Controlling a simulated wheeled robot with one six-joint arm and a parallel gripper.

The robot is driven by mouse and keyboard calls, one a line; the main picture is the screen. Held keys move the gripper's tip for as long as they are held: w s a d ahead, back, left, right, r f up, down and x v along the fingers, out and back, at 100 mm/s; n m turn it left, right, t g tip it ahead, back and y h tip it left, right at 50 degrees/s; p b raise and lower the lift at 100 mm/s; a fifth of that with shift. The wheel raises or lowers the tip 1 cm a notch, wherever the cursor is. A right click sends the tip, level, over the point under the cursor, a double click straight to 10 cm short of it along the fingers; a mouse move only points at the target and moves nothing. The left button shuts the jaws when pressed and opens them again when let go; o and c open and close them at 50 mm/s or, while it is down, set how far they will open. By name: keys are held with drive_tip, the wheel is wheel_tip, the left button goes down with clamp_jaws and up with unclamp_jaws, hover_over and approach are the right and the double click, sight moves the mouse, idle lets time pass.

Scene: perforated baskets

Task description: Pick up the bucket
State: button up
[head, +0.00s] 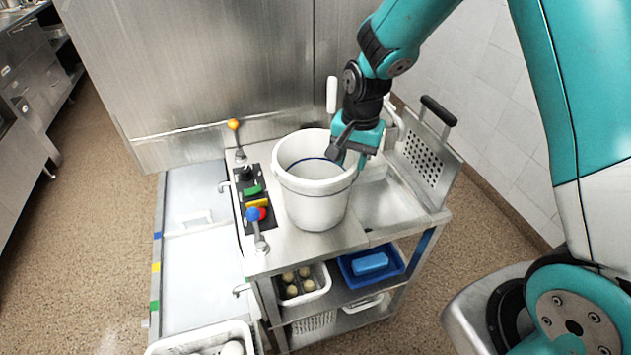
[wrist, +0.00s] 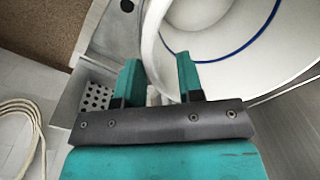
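The white bucket (head: 312,195) stands upright on the steel worktop. It is open at the top, with a blue line around its inside. In the wrist view, the bucket (wrist: 236,62) fills the upper right. My gripper (head: 350,160) is at the bucket's right rim in the head view. In the wrist view, my gripper (wrist: 160,80) has its two teal fingers apart. The right finger overlaps the bucket's inside and the left finger is outside the wall, so the rim lies between them. I cannot tell whether either finger touches the wall.
A control panel with a yellow-knobbed lever (head: 233,125) and a blue-knobbed lever (head: 252,214) is left of the bucket. Shelves below hold a blue tray (head: 394,272) and a white basket (head: 318,291).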

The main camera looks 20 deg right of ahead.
sight(351, 174)
wheel_tip(351, 174, down, 5)
drive_tip(key=shift+d+p, duration=0.1)
drive_tip(key=shift+p, duration=0.6)
clamp_jaws()
drive_tip(key=shift+w, duration=0.1)
